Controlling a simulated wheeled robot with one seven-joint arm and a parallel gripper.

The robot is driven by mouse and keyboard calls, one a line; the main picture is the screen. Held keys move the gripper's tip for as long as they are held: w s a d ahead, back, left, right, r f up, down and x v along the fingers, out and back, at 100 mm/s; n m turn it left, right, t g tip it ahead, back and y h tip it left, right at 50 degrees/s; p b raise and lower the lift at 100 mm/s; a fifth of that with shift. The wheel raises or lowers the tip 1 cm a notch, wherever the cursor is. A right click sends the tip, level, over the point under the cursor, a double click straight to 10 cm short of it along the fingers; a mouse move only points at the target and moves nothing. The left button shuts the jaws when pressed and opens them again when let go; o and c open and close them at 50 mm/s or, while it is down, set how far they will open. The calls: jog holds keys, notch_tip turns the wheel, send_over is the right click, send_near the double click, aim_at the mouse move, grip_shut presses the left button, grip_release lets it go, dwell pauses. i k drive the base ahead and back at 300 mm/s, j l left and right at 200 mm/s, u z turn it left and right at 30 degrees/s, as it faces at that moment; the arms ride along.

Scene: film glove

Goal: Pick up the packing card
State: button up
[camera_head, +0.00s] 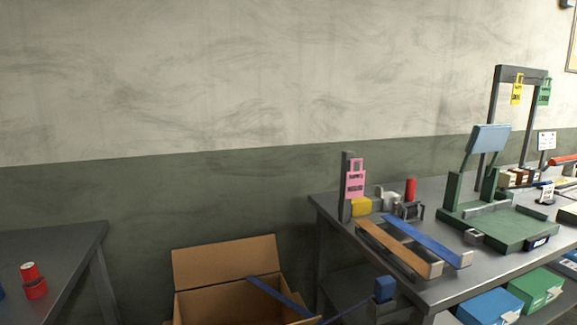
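Several cards are in view, and their print is too small for me to tell which is the packing card. A pink card (355,181) hangs on a dark upright post at the left end of the right-hand bench. A yellow card (516,93) and a green card (545,92) hang from a dark frame at the back of that bench. A small white card (546,141) stands at the far right, and another white card (547,192) stands lower on the bench. My gripper is not in view.
The grey bench (440,291) holds a green fixture (510,228), a blue bar (425,240) and a brown bar (396,247). An open cardboard box (225,262) stands below, left of the bench. A dark table (60,252) with red items is at the left.

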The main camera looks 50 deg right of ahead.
aim_at(547, 192)
jog(key=z, duration=2.65)
jog(key=i+l, duration=0.15)
jog(key=l, duration=0.2)
jog(key=i+l+u, duration=0.15)
jog(key=l, duration=0.2)
jog(key=i+l, duration=0.2)
jog(key=l, duration=0.15)
jog(key=i+l+u, duration=0.35)
jog(key=l, duration=0.5)
jog(key=i+l+u, duration=0.1)
jog(key=l+u, duration=0.25)
jog(key=l, duration=0.55)
jog(key=l+u, duration=0.3)
jog(key=l, duration=0.6)
jog(key=l+u, duration=0.15)
jog(key=l, duration=0.6)
jog(key=l+u, duration=0.2)
jog(key=l, duration=0.5)
jog(key=k+l+u, duration=0.15)
jog(key=l, duration=0.6)
jog(key=i+j, duration=0.1)
jog(key=i, duration=0.35)
jog(key=i+j, duration=0.15)
jog(key=i, duration=0.25)
